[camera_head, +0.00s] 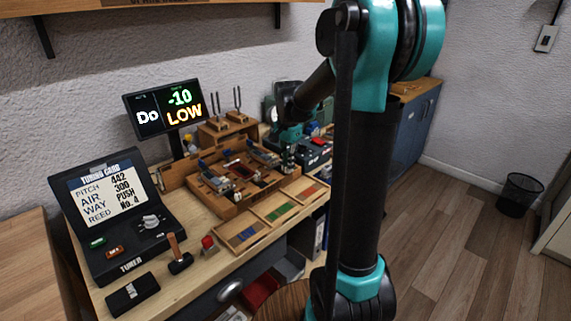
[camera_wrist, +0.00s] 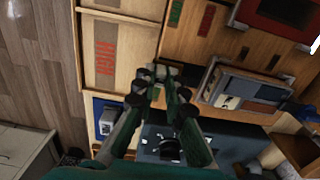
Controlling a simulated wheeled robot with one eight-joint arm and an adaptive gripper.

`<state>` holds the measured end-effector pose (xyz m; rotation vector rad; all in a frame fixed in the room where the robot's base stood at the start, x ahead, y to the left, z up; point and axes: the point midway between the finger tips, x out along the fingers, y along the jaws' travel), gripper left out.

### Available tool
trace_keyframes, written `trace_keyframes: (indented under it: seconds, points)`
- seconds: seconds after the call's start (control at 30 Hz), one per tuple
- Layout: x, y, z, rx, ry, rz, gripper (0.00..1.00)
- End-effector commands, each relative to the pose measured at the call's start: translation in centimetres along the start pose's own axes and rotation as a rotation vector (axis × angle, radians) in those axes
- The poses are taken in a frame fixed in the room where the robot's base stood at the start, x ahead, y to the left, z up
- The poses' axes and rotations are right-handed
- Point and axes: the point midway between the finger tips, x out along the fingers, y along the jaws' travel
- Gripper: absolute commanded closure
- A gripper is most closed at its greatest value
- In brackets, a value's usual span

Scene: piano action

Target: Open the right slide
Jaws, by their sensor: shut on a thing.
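The wooden piano-action frame (camera_head: 237,201) sits on the bench with two metal-edged slide units on it, and the right slide (camera_head: 263,156) is at its right end. In the wrist view a metal-edged unit with grey and blue parts, which looks like the right slide (camera_wrist: 240,85), lies right of my fingers. My gripper (camera_head: 288,162) is at the frame's right end. In the wrist view my gripper (camera_wrist: 160,83) has its black fingertips shut on a small pale knob (camera_wrist: 167,71) at the frame's edge. The fingertips partly hide the knob, and I cannot tell how it joins the slide.
Shallow wooden trays with coloured strips line the bench front; the one marked HIGH (camera_wrist: 105,50) lies beside my gripper. A tuner (camera_head: 110,220), a small hammer (camera_head: 178,255) and a display (camera_head: 163,107) reading Do, -10, LOW stand left. Tuning forks (camera_head: 238,103) stand behind the frame.

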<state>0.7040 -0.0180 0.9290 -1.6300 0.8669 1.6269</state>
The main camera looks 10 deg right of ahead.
Motion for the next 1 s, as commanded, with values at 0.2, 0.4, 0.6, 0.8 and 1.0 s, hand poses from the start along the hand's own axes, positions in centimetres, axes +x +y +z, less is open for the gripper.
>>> trace_keyframes:
  seconds: [0.2, 0.4, 0.6, 0.8, 1.0]
  points:
    - [0.1, 0.3, 0.0, 0.002, 0.000, 0.007, 0.79]
    - [0.0, 0.2, 0.0, 0.001, 0.000, 0.005, 0.79]
    - [-1.2, 0.2, 0.0, 0.001, 0.000, 0.005, 0.79]
    - [-4.8, 0.2, 0.0, 0.001, 0.000, 0.005, 0.79]
    - [-8.7, 0.2, 0.0, 0.002, 0.000, 0.006, 0.79]
